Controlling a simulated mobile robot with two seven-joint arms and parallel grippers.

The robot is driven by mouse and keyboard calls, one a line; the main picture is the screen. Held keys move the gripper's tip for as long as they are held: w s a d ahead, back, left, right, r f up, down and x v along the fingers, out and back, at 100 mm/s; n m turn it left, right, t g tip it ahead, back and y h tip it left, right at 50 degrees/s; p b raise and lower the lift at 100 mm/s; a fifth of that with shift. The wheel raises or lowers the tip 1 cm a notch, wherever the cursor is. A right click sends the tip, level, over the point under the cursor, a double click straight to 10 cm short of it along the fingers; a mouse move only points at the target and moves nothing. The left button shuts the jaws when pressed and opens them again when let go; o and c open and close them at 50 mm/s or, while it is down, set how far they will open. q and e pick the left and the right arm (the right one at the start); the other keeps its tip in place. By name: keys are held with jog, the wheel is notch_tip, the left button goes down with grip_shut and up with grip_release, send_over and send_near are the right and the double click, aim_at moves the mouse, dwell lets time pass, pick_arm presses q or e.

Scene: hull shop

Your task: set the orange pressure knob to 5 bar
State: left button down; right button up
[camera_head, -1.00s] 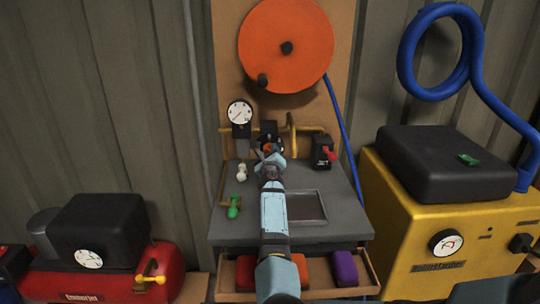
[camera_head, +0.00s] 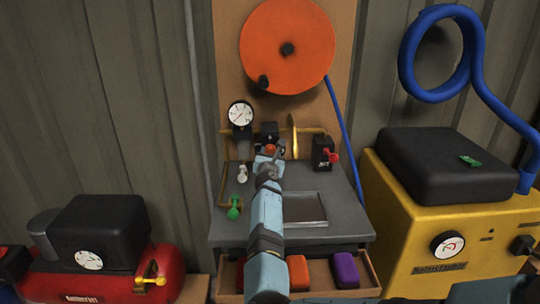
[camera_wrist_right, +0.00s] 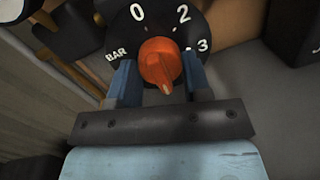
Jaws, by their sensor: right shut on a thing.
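The orange pressure knob (camera_wrist_right: 160,63) sits on a black dial (camera_wrist_right: 192,20) marked BAR, 0, 2 and 3 in the right wrist view. Its white pointer mark is at the lower end in that picture, slightly right of centre. Other dial numbers are hidden by my gripper. My right gripper (camera_wrist_right: 160,82) is shut on the knob, one finger on each side. In the head view, the knob (camera_head: 270,149) shows small just beyond my right gripper (camera_head: 268,160), at the back of the grey bench. My left gripper is not in view.
A round gauge (camera_head: 240,114) stands left of the knob. A brass valve (camera_head: 292,136) and a black box with a red lever (camera_head: 323,153) are on the right. A green-handled valve (camera_head: 235,206) is at front left. An orange reel (camera_head: 287,45) hangs above.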

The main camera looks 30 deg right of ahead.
jog(key=shift+r+m, duration=0.3)
jog(key=shift+m, duration=0.6)
jog(key=o, duration=0.9)
jog(key=shift+c, duration=0.2)
jog(key=shift+o, duration=0.3)
jog(key=shift+f, duration=0.25)
